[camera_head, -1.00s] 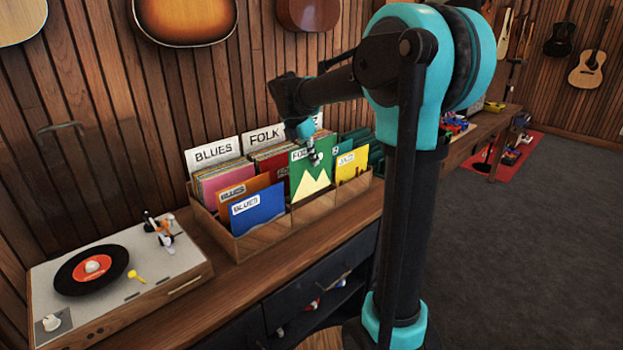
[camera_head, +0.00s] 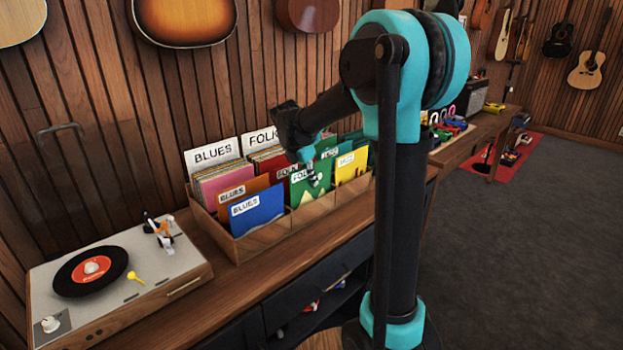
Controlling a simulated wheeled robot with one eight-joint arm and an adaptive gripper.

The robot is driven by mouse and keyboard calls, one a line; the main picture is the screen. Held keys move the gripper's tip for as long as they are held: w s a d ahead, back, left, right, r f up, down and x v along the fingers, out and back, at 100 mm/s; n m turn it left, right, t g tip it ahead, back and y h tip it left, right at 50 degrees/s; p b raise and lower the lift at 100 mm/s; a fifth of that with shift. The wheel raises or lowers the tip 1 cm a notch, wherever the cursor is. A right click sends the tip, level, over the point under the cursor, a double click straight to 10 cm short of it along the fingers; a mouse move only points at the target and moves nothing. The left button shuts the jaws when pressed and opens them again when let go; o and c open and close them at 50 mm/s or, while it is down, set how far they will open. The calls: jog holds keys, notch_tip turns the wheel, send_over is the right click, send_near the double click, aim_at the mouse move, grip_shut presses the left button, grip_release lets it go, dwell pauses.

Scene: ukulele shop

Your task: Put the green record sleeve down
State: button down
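The green record sleeve (camera_head: 299,188), with a white "FOLK" label at its top, stands in the front of the middle compartment of the wooden record crate (camera_head: 268,236). Its lower part is hidden behind the crate's front wall, and little of its yellow motif shows. My gripper (camera_head: 315,180) is at the upper right part of the sleeve and appears shut on it. The fingers are small in this view and partly cover the sleeve.
A blue "BLUES" sleeve (camera_head: 257,209) stands left and a yellow sleeve (camera_head: 351,164) right of the green one. Divider cards (camera_head: 213,153) rise behind. A record player (camera_head: 120,270) sits on the counter at left. Guitars hang on the wall.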

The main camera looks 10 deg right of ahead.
jog(key=shift+f, duration=0.45)
jog(key=c, duration=1.7)
grip_release()
jog(key=shift+r, duration=0.1)
